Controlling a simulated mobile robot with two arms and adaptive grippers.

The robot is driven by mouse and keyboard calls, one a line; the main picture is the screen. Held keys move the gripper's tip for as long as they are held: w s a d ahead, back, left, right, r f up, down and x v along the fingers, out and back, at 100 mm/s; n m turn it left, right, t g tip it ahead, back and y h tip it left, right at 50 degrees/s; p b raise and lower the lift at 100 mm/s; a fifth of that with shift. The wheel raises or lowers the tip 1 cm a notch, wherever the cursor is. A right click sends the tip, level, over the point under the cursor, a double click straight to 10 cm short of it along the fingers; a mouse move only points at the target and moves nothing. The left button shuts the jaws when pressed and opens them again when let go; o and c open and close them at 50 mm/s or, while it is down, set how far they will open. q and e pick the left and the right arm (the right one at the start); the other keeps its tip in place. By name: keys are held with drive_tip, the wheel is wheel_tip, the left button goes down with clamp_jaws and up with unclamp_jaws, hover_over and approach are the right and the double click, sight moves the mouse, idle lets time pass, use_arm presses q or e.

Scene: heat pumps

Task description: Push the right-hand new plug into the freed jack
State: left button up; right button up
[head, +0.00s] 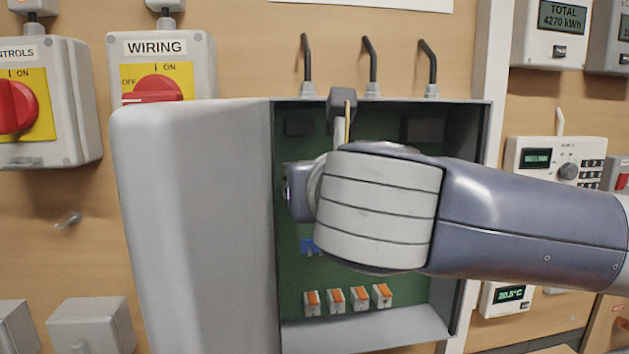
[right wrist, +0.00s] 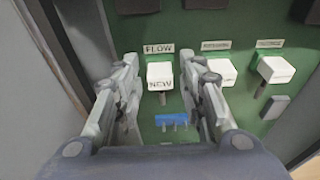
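A white plug marked NEW (right wrist: 160,74) is under the FLOW label in the right wrist view, against a green jack (right wrist: 158,58). I cannot tell how deep it sits. My right gripper (right wrist: 160,66) has its two fingers apart on either side of this plug, with gaps showing. Two more white plugs stand to the right, a middle one (right wrist: 223,73) and a right one (right wrist: 275,70), each by a green jack under a label too blurred to read. In the head view my right arm hides the gripper and these plugs. My left gripper is not in view.
The green board (head: 290,270) is inside an open grey cabinet with its door (head: 190,220) swung left. Orange-and-white terminals (head: 335,300) line its bottom. A blue part (right wrist: 172,120) sits below the FLOW plug. Switch boxes and meters flank the cabinet.

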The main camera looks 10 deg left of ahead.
drive_tip(key=f+b+v, duration=0.2)
drive_tip(key=b+v, duration=0.9)
drive_tip(key=v, duration=0.3)
drive_tip(key=shift+s+f, duration=0.2)
drive_tip(key=shift+f, duration=0.15)
idle(0.5)
